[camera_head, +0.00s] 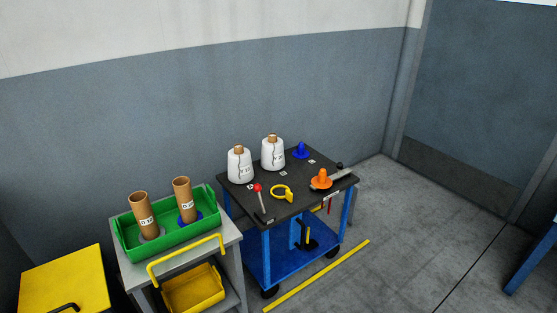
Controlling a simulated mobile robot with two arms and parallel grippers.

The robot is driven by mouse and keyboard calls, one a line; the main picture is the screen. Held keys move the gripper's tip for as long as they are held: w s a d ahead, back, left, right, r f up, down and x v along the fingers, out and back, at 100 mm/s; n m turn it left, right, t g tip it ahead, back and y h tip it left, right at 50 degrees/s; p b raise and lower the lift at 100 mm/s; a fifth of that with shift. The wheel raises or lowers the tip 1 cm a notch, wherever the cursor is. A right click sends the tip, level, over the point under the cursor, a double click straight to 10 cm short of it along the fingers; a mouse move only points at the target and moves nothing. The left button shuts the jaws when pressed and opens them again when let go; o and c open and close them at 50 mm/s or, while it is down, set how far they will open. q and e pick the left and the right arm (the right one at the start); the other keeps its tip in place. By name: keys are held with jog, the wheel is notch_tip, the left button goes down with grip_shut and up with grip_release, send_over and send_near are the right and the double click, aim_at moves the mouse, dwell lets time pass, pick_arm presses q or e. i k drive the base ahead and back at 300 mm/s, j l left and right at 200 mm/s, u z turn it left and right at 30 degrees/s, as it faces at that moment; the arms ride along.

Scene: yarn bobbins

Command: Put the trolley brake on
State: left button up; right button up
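A blue trolley (255,245) with a dark top stands against the grey wall, right of centre. Its wheels show near the floor. A lever with a red knob (258,187) stands upright at the front left of the top, leaning slightly. A second lever with a black knob (340,166) is at the right edge, by a flat metal bar. I cannot tell which of these, if either, is the brake, or how it is set. Neither of my grippers is in view.
Left stands a grey cart (229,250) with a green tray (124,231) holding two brown tubes. A yellow line (318,275) crosses open floor.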

aim_at(256, 187)
jog(key=i+j+z, duration=0.25)
jog(key=i+j, duration=0.3)
jog(key=i+j+z, duration=0.25)
jog(key=i+j, duration=0.4)
jog(key=i, duration=0.05)
